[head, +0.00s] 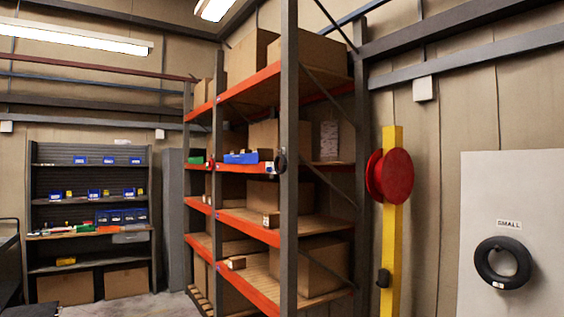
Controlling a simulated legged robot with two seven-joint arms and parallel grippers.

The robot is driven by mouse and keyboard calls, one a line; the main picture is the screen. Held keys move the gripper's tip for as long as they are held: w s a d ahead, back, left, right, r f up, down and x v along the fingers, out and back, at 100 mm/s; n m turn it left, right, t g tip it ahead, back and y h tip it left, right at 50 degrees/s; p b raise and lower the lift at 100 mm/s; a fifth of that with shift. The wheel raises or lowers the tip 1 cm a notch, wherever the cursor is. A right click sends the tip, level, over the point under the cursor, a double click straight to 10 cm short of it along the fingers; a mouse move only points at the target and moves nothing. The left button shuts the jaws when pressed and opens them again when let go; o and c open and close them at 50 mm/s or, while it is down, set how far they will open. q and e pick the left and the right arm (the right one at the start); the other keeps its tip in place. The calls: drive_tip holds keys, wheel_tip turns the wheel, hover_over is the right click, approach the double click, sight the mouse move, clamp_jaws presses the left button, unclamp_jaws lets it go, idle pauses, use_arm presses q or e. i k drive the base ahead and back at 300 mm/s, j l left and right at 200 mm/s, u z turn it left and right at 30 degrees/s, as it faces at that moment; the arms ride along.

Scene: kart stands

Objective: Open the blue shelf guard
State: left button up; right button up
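A tall shelf rack with orange beams and dark grey posts stands in the middle of the head view. A blue piece (241,158), which looks like the blue shelf guard, lies along the front of an orange shelf beam (247,169) at mid-height. A small white part (266,155) and a dark round part (280,163) sit at its right end, by the front post. I cannot tell from here how it is fastened. Neither of my grippers is in view.
A yellow post (391,240) with a red disc (390,176) stands right of the rack. A white panel (510,210) marked SMALL holds a black ring (503,262). A grey workbench shelf (90,155) with blue bins is at the back left. Cardboard boxes fill the rack.

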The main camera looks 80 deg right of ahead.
sight(248, 157)
drive_tip(key=z, duration=2.45)
drive_tip(key=i+l+z, duration=0.2)
drive_tip(key=i+l, duration=0.15)
drive_tip(key=i, duration=0.4)
drive_tip(key=i+l, duration=0.15)
drive_tip(key=i, duration=0.4)
drive_tip(key=i+l+z, duration=0.1)
drive_tip(key=i, duration=0.5)
drive_tip(key=i+j+u, duration=0.15)
drive_tip(key=i+u, duration=0.2)
drive_tip(key=i, duration=0.35)
drive_tip(key=i+l+u, duration=0.1)
drive_tip(key=i+u, duration=0.2)
drive_tip(key=i, duration=0.4)
